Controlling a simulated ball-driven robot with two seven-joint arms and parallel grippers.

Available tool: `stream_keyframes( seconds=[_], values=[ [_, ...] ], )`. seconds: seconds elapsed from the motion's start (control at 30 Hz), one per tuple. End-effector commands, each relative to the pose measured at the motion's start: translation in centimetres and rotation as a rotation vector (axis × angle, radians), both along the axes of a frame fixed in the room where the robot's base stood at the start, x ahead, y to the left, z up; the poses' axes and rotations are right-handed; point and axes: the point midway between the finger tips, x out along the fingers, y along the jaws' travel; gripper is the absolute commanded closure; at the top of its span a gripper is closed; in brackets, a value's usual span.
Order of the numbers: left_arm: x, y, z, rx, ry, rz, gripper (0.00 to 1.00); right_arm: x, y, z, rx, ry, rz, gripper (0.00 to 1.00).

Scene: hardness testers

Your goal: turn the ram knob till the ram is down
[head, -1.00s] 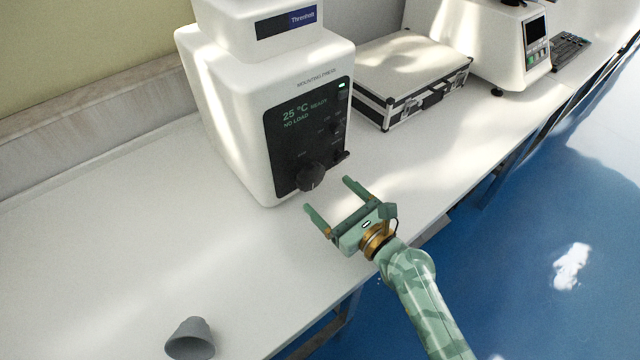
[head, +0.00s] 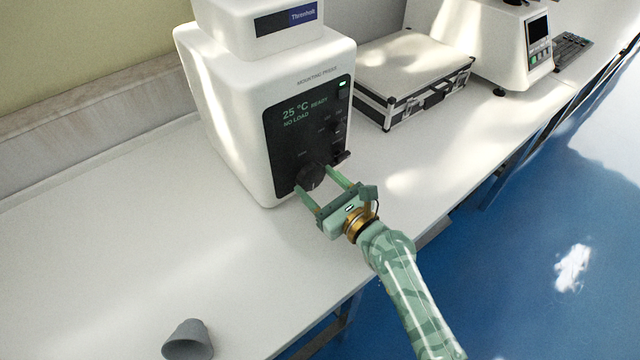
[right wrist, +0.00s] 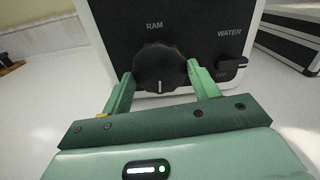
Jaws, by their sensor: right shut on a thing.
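The white mounting press (head: 235,110) stands on the bench, its black panel showing 25 °C READY and NO LOAD. The black ram knob (head: 311,177) is low on that panel. In the right wrist view the ram knob (right wrist: 160,69) sits under the label RAM, its white mark pointing straight down. My right gripper (head: 313,178) is shut on the knob, one green finger on each side of it. In the right wrist view the fingers (right wrist: 160,78) flank the knob. The ram itself does not show. My left gripper is out of view.
The black water switch (right wrist: 231,65) is just right of the knob, near my right finger. A silver-edged case (head: 415,75) lies right of the press, with a white tester (head: 505,45) beyond. The bench between is clear.

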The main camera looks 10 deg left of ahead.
Motion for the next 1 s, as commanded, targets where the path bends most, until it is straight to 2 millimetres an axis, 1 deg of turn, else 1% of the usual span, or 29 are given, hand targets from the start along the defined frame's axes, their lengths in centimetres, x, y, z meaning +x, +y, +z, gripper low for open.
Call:
stream_keyframes(
  seconds=[0.27,0.7,1.0],
  values=[
    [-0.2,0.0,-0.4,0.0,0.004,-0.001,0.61,0.0,0.0,-0.1,-0.069,-0.068,0.001,0.63],
    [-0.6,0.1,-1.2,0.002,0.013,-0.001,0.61,0.0,0.0,-0.1,-0.294,-0.296,0.001,0.63],
    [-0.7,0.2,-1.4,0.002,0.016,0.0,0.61,0.0,0.0,-0.1,-0.4,-0.403,0.001,0.63]
  ],
)
